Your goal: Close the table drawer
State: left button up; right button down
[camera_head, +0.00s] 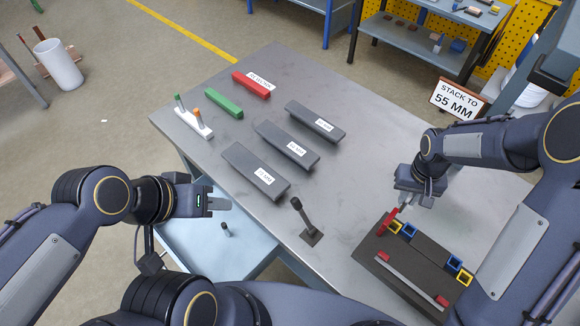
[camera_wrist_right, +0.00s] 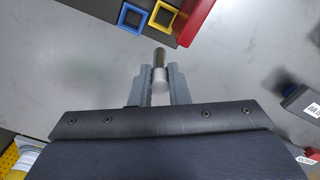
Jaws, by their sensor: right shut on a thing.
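The table drawer (camera_head: 200,245) is pulled out from the near left side of the grey metal table (camera_head: 380,125). Its light blue interior shows, partly hidden by my left arm. A small dark knob-like piece (camera_head: 226,230) shows at the drawer. My left gripper (camera_head: 218,203) is above the drawer's tray; I cannot tell whether its fingers are open. My right gripper (camera_head: 404,207) is over the right part of the table. In the right wrist view, its fingers (camera_wrist_right: 159,88) are shut on a small grey cylinder (camera_wrist_right: 159,78) with a darker end.
A dark fixture (camera_head: 400,262) with red, blue and yellow parts lies below my right gripper. Three grey labelled blocks (camera_head: 287,145), a green bar (camera_head: 223,103), a red bar (camera_head: 250,85) and a white holder (camera_head: 195,124) are on the table. A black post (camera_head: 302,215) stands near its front edge.

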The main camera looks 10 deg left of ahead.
aim_at(231, 242)
jog(key=j+u, duration=0.15)
jog(key=u, duration=0.3)
jog(key=k+j+u, duration=0.1)
jog(key=u, duration=0.4)
jog(key=j+u, duration=0.25)
jog(key=u, duration=0.2)
jog(key=j+u, duration=0.15)
jog(key=u, duration=0.3)
